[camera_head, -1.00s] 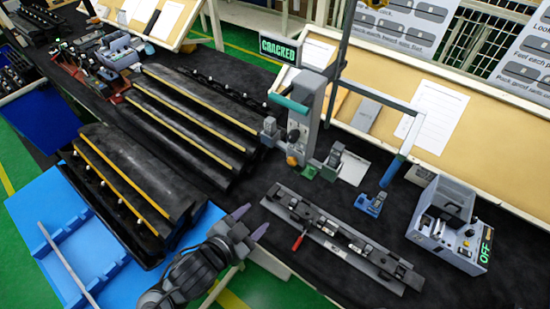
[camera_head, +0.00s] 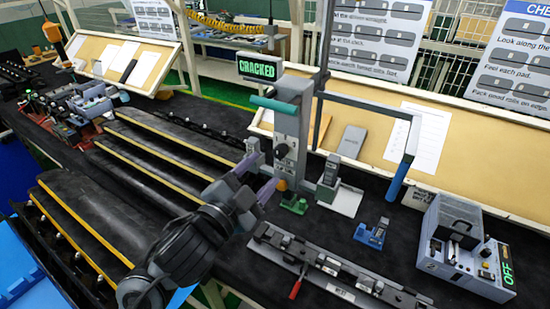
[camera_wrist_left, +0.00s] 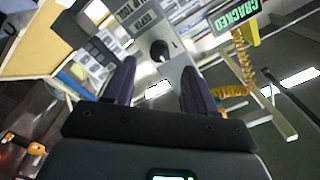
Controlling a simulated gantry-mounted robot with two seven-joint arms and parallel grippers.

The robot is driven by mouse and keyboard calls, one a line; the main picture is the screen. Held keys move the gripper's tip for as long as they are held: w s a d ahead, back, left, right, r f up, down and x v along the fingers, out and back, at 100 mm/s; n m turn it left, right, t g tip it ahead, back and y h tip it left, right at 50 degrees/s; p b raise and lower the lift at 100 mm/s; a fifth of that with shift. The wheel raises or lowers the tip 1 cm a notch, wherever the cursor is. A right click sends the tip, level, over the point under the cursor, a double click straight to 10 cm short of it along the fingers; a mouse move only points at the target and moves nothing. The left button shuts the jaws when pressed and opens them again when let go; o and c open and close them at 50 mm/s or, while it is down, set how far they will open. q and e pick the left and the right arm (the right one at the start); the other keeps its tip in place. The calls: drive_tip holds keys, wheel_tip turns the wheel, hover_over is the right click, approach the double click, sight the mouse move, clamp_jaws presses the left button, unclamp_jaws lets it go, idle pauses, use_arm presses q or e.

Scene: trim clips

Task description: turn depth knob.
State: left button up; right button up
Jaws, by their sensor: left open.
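A grey upright press (camera_head: 292,130) carries a round black knob (camera_head: 281,150) on its front face. An orange knob (camera_head: 281,184) sits lower on the press. My left gripper (camera_head: 258,178) is open and empty, just in front of the press; its purple fingers (camera_wrist_left: 158,68) look apart from the knob. My right gripper is not in view.
A green "CRACKED" display (camera_head: 258,69) tops the press. A long clip fixture (camera_head: 335,270) with a red handle lies in front. A grey box reading "OFF" (camera_head: 468,250) stands right, beside a small blue stand (camera_head: 371,233). Dark trim racks (camera_head: 150,165) fill the left.

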sight(278, 156)
use_arm(q)
drive_tip(key=x, duration=0.6)
drive_tip(key=shift+w+d, duration=0.15)
drive_tip(key=shift+w, duration=0.1)
clamp_jaws()
drive_tip(key=shift+r+n+p, duration=0.1)
drive_tip(key=shift+n+p, duration=0.4)
drive_tip(key=shift+p, duration=0.45)
drive_tip(key=n+p, duration=0.8)
drive_tip(key=p, duration=0.1)
drive_tip(key=shift+d+p, duration=0.1)
drive_tip(key=shift+p, duration=0.25)
drive_tip(key=shift+s+n+p, duration=0.1)
drive_tip(key=shift+n+p, duration=1.05)
drive_tip(key=shift+n, duration=0.35)
